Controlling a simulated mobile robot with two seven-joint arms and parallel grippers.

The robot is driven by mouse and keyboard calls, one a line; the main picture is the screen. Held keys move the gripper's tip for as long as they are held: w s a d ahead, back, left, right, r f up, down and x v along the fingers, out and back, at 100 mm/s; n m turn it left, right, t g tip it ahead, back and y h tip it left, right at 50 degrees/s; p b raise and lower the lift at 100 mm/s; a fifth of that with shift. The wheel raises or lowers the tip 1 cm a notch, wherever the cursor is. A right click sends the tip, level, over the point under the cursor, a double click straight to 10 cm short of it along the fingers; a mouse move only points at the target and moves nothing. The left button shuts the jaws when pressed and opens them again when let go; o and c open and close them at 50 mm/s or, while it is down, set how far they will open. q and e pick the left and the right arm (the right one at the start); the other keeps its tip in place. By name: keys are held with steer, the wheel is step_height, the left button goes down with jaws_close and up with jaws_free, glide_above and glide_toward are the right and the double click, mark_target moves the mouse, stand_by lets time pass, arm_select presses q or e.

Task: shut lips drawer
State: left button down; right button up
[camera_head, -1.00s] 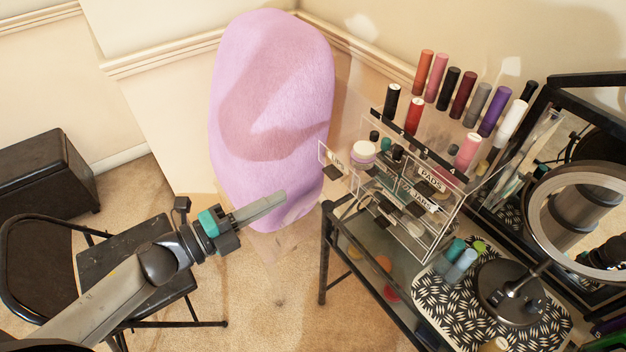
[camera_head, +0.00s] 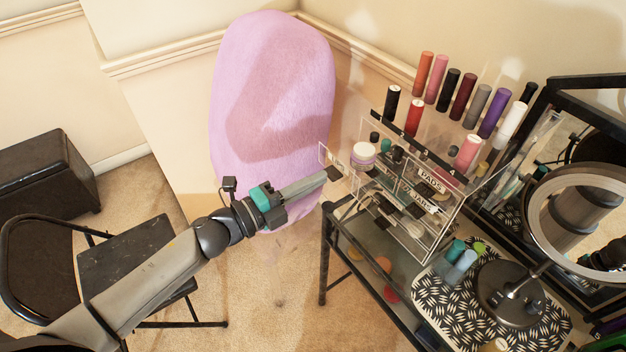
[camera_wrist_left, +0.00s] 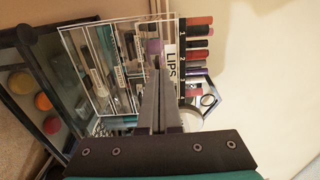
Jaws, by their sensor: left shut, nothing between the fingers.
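The lips drawer (camera_head: 325,155) is the clear top-left drawer of the acrylic organizer (camera_head: 446,228). My left gripper (camera_head: 322,177) is shut and empty. Its fingertips are at the drawer front, close to the black handle; I cannot tell whether they touch. In the left wrist view the shut fingers (camera_wrist_left: 160,78) point at the drawer front beside the label. My right gripper is not in view.
Several lipsticks (camera_head: 435,78) stand on top of the organizer. A ring-light mirror (camera_head: 535,215) and a patterned tray (camera_head: 430,296) are to its right on the black table (camera_head: 352,226). A pink cushion-like shape (camera_head: 270,70) is behind. A folding chair (camera_head: 120,262) is at left.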

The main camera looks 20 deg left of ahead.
mark_target(354, 159)
arm_select(q)
steer(key=b+x, duration=0.1)
steer(key=x, duration=1)
steer(key=shift+w+d, duration=0.25)
steer(key=shift+w, duration=0.05)
steer(key=shift+r, duration=0.2)
